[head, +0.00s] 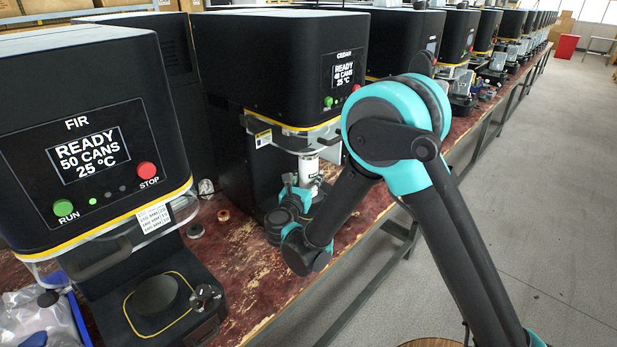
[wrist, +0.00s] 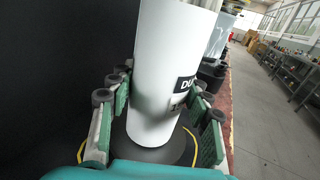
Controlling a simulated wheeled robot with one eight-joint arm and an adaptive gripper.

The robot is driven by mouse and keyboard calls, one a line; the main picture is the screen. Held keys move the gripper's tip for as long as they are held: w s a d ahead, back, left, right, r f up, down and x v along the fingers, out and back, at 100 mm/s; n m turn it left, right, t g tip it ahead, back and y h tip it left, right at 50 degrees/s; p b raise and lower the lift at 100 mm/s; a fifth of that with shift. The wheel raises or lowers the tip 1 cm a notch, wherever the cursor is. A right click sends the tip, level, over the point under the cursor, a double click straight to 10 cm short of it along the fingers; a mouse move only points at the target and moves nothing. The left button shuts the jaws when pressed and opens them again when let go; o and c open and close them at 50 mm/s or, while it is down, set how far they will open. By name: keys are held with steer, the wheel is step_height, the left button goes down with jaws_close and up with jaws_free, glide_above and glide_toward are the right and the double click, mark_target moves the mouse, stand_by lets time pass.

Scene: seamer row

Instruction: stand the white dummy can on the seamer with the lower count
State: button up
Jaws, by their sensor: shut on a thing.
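The white dummy can (wrist: 165,75) is upright between the fingers of my gripper (wrist: 160,108), with a black label in the wrist view. My gripper is shut on it. In the head view the can (head: 308,167) shows at the seamer marked CEDAR (head: 270,60), partly hidden by my gripper (head: 300,186). Below the can is a dark round plate (wrist: 178,152) with a yellow outline; I cannot tell whether the can touches it. CEDAR's screen (head: 344,76) reads READY and a count in the forties, its last digit unclear. The seamer FIR (head: 40,130) reads READY, 50 CANS.
FIR's round plate (head: 155,295) is empty. A clear bag (head: 35,318) lies at the lower left. Small round parts (head: 195,230) lie on the worn red bench between the machines. More seamers (head: 460,40) stand further along.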

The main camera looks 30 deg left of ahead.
steer(key=shift+f, duration=0.15)
steer(key=o, duration=1.3)
steer(key=shift+s, duration=0.2)
steer(key=s+d, duration=0.2)
steer(key=s, duration=0.9)
steer(key=shift+s, duration=0.25)
